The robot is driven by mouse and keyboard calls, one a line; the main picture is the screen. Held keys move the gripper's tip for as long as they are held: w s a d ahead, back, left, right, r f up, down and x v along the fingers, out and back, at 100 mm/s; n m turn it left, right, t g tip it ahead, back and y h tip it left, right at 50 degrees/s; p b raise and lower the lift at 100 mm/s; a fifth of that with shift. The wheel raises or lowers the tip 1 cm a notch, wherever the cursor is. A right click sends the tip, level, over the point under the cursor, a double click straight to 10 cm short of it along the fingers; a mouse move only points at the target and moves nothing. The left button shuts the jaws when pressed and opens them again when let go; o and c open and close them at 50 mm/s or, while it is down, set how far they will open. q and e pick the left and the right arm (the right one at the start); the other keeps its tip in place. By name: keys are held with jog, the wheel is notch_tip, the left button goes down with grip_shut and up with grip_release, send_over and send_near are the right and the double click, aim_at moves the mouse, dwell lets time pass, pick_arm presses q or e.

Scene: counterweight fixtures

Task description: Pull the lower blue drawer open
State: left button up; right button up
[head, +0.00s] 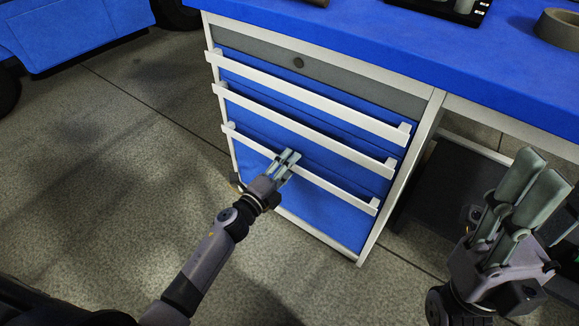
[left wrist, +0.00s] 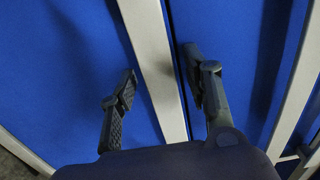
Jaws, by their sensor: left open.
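The lower blue drawer (head: 320,215) is the bottom one of three in a grey-white cabinet and looks closed. Its long white bar handle (head: 335,191) runs across its top edge. My left gripper (head: 289,158) is at this handle, left of its middle. In the left wrist view, the handle (left wrist: 158,65) passes between the open fingers of my left gripper (left wrist: 162,90).
A blue worktop (head: 400,40) covers the cabinet and carries a tape roll (head: 560,28). The floor (head: 120,170) before the drawers is clear except for my left arm.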

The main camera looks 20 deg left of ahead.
pick_arm(q)
jog(key=shift+w+d, duration=0.1)
jog(key=shift+w, duration=0.15)
jog(key=shift+c, duration=0.4)
grip_shut()
dwell(0.4)
